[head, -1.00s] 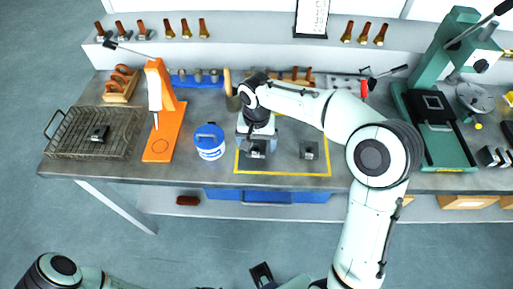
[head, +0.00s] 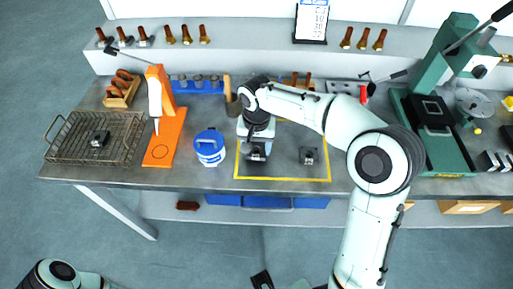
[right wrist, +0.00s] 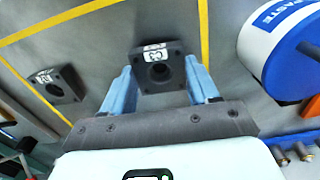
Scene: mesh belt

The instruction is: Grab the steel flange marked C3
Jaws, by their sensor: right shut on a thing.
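A dark square steel flange (right wrist: 160,72) with a round hole and a white tag that seems to read C3 is between the two blue-grey fingers of my right gripper (right wrist: 160,80). The fingers are shut on its sides. In the head view the same gripper (head: 257,139) is over the left part of the yellow-outlined area, with the flange partly hidden under it. I cannot tell whether the flange touches the table. A second flange (right wrist: 58,84), its tag hard to read, lies apart from it. My left gripper (head: 262,279) is cut off at the bottom edge of the head view.
Farther left are an orange stand (head: 164,140) and a wire basket (head: 70,152). A green press (head: 436,130) stands at the right. The table between outline and press is largely clear.

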